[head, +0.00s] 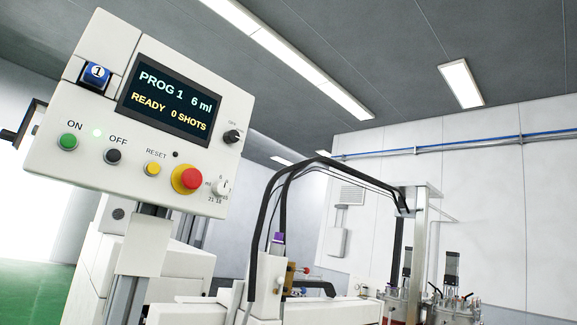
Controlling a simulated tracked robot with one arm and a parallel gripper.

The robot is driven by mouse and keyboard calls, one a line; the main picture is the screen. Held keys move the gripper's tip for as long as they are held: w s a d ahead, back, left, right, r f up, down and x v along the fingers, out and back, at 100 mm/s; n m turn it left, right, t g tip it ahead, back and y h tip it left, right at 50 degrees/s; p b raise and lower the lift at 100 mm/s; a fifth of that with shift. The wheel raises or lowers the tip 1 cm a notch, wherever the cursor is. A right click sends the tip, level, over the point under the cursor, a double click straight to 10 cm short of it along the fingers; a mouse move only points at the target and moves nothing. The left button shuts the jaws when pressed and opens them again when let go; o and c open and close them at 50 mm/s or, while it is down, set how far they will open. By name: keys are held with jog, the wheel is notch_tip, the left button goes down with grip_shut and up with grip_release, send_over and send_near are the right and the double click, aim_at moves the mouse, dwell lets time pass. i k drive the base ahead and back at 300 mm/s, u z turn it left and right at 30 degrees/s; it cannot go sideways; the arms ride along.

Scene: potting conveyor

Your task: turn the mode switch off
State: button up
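A white control panel (60,175) stands tilted in the picture on a post at the left. A small black rotary knob (232,136) sits at its right edge, right of the screen; it looks like the mode switch. Its label is too small to read, and I cannot tell its setting. A green ON button (68,142) and a black OFF button (113,156) are at the panel's lower left. My gripper is not in view.
The screen (170,103) reads PROG 1, 6 ml, READY, 0 SHOTS. A yellow RESET button (152,168), a red mushroom button (187,179) and a white dial (221,187) sit below. Machinery with black hoses (272,205) stands to the right.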

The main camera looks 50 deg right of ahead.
aim_at(230, 136)
jog(key=z, duration=0.3)
jog(key=i, duration=0.6)
jog(key=z, duration=0.45)
jog(key=k, duration=0.85)
jog(key=z, duration=0.2)
jog(key=i, duration=0.9)
jog(key=u, duration=0.1)
